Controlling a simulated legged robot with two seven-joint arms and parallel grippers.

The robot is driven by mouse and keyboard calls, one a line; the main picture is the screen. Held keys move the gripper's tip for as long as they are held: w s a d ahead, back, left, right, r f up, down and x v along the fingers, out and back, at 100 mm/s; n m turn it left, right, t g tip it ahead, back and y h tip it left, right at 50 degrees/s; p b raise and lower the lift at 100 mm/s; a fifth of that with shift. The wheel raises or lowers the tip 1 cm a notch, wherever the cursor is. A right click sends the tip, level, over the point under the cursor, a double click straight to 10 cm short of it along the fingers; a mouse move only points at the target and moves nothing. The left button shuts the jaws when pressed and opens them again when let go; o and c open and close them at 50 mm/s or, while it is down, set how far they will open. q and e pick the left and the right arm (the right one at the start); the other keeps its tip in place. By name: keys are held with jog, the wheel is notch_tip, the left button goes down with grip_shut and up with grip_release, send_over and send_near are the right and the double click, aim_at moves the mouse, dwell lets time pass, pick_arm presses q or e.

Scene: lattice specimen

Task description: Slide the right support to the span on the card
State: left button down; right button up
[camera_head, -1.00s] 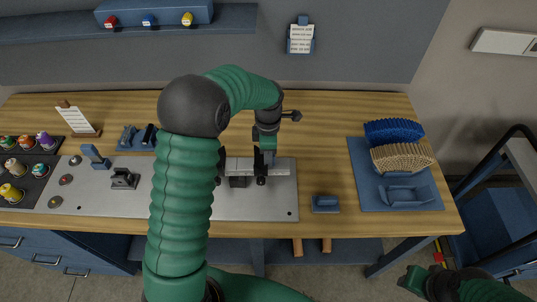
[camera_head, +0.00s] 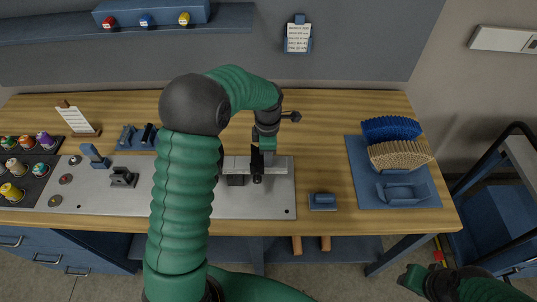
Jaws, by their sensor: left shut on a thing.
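A grey metal plate (camera_head: 275,205) lies on the bench. A dark block, the right support (camera_head: 236,180), stands on it beneath a pale bar (camera_head: 275,165). The left support (camera_head: 123,178) stands farther left on the plate. My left gripper (camera_head: 252,170) is low over the plate at the right support, shut on it; my arm hides part of the hold. My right gripper (camera_head: 413,280) is at the lower right, away from the bench top; its fingers are unclear. A card stands at the back left (camera_head: 75,120) and another card hangs on the wall (camera_head: 298,38); their text is unreadable.
A small blue block (camera_head: 322,202) sits right of the plate. A blue mat (camera_head: 408,200) holds blue and tan bristly pieces and a blue tray. Colourful spools (camera_head: 45,142) stand at the left.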

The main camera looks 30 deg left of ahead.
pick_arm(q)
jog(key=shift+s+a, duration=0.1)
jog(key=shift+a, duration=0.15)
jog(key=shift+s+a, duration=0.3)
jog(key=shift+a, duration=0.1)
jog(key=c, duration=1.2)
grip_release()
jog(key=shift+a, duration=0.1)
jog(key=shift+o, duration=0.2)
jog(key=shift+r, duration=0.1)
